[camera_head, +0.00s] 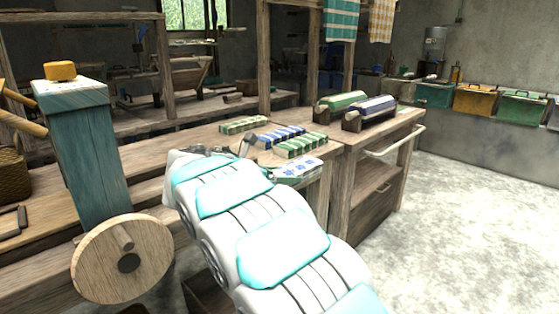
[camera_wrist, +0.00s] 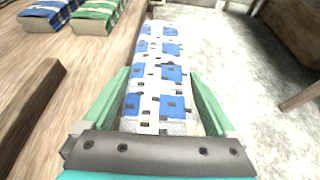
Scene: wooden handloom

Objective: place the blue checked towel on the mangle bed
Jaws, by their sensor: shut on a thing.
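The blue checked towel, white with blue squares, is a long folded piece (camera_wrist: 160,75) between the two green fingers of my gripper (camera_wrist: 158,88) in the wrist view. My gripper is shut on it. In the head view the towel (camera_head: 300,170) shows just beyond the end of my arm, by the front edge of the wooden table; my arm hides part of it and most of the gripper. I cannot tell for certain which surface is the mangle bed. A teal post (camera_head: 85,150) with a round wooden wheel (camera_head: 122,258) stands at the left.
Folded green (camera_head: 300,145) and blue (camera_head: 281,135) checked cloths and another green one (camera_head: 243,124) lie on the table. Green (camera_head: 340,102) and dark blue (camera_head: 372,108) rolls rest on its right end. Coloured bins (camera_head: 475,99) line the back wall. Floor at the right is clear.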

